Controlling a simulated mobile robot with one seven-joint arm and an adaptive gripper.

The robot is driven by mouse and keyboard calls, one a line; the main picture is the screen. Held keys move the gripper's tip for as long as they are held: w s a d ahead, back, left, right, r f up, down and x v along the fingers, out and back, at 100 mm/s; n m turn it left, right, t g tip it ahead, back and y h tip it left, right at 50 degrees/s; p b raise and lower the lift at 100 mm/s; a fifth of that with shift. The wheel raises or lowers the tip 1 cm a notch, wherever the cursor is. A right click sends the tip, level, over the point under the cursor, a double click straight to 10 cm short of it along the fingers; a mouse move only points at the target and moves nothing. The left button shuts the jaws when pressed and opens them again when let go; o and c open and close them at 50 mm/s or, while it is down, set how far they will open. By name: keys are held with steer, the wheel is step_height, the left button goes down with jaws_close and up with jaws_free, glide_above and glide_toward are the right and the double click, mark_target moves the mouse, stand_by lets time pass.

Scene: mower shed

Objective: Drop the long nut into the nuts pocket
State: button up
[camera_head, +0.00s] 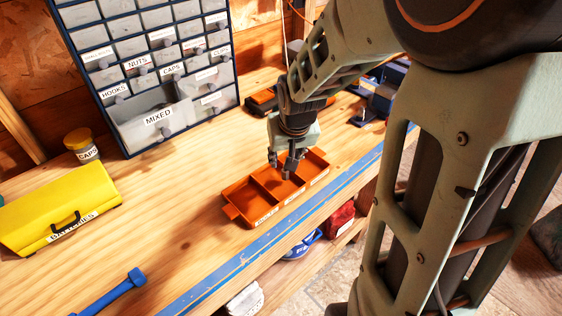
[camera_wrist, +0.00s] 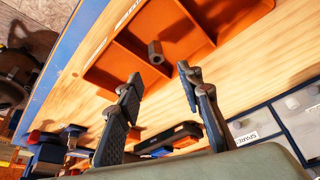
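The long nut (camera_wrist: 155,52) is a small grey cylinder in the wrist view, beyond my fingertips and over the orange tray. It touches neither finger there. I cannot tell whether it rests in the tray or is still in the air. The orange divided tray (camera_head: 232,211) lies on the bench in the head view, with labels on its front edge too small to read. It also shows in the wrist view (camera_wrist: 215,22). My gripper (camera_head: 281,168) points down over the tray's middle part. In the wrist view my gripper (camera_wrist: 159,80) has its two fingers apart, with nothing between them.
A drawer cabinet (camera_head: 150,60) with labelled drawers stands at the back. A yellow batteries case (camera_head: 60,205), a caps jar (camera_head: 82,149) and a blue bolt-shaped tool (camera_head: 112,293) lie to the left. A dark and orange case (camera_head: 262,102) is behind the tray.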

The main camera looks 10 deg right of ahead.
step_height(320, 180, up, 10)
stand_by(0.6)
